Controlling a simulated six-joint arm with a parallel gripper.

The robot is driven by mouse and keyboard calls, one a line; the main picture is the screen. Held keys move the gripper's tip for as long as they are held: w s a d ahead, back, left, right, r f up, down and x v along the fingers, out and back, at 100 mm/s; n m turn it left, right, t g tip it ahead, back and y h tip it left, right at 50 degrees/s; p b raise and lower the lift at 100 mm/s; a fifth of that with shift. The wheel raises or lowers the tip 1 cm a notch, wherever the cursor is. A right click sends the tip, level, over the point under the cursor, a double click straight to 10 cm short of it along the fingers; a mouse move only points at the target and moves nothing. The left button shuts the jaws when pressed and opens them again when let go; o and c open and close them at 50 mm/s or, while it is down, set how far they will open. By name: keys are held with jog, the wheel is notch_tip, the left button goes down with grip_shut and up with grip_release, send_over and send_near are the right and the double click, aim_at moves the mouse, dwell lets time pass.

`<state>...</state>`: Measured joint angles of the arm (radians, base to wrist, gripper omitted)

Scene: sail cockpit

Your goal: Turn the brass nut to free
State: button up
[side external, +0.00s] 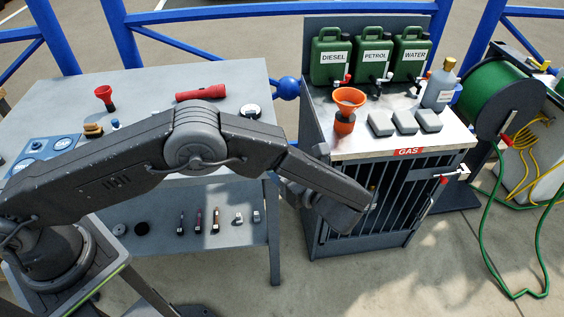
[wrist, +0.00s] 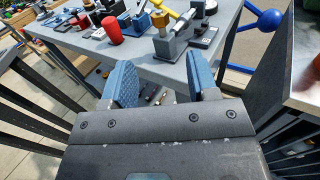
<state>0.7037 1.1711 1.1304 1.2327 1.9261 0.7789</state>
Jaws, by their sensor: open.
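My gripper (wrist: 161,66) is open in the wrist view, with two blue ribbed pads apart and nothing between them. It points toward a grey table. A small yellowish part (side external: 373,190) shows behind the bars, too small to identify.
A red cylinder (wrist: 112,30) stands near the table edge. The cabinet top carries green cans (side external: 331,58), an orange funnel (side external: 349,99) and a grey bottle (side external: 439,91). A hose reel (side external: 497,97) stands at right.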

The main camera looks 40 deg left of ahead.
jog(key=x, duration=1.4)
jog(key=shift+r, duration=0.15)
jog(key=c, duration=0.9)
jog(key=shift+s+d+n+g, duration=0.1)
jog(key=shift+s+n+g, duration=0.1)
jog(key=shift+n+g, duration=1.3)
jog(key=shift+s+n+g, duration=0.2)
jog(key=shift+n+g, duration=0.6)
jog(key=shift+g, duration=1.3)
jog(key=o, duration=0.9)
